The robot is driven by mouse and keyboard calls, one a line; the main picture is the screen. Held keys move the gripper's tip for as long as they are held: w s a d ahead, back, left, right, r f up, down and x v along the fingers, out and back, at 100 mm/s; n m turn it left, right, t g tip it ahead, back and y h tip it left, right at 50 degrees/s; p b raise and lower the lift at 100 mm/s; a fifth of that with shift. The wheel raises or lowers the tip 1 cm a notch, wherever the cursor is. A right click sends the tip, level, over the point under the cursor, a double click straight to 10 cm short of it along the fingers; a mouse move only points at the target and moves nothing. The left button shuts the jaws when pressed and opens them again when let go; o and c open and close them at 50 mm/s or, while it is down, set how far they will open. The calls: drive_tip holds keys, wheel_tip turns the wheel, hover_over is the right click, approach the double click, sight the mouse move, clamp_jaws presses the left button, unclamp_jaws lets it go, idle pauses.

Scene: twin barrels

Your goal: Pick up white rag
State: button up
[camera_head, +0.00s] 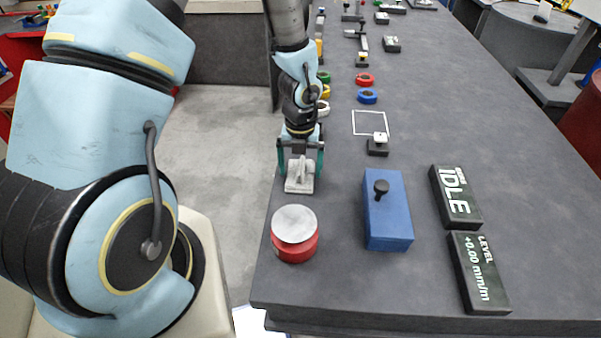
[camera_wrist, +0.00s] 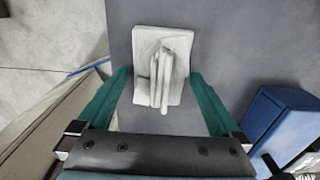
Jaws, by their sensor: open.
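The white rag (camera_head: 299,184) lies folded and bunched on the grey bench near its left edge. In the wrist view the rag (camera_wrist: 160,60) shows as a flat pale piece with raised folds in its middle. My gripper (camera_head: 301,165) is open, with its two green fingers pointing down at the rag. In the wrist view the gripper (camera_wrist: 160,88) has one finger to the left and one to the right of the rag's near end, with clear space between. I cannot tell whether the fingers touch the bench.
A red cylinder with a grey top (camera_head: 295,230) stands in front of the rag. A blue block with a black knob (camera_head: 390,215) is to the right, also in the wrist view (camera_wrist: 285,120). Two display blocks (camera_head: 455,197) (camera_head: 478,272) lie further right. Coloured rings (camera_head: 367,97) lie behind.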

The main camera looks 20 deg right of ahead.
sight(301, 165)
drive_tip(key=c, duration=1.3)
wheel_tip(301, 165, up, 10)
drive_tip(key=shift+r, duration=0.1)
drive_tip(key=shift+c, duration=0.2)
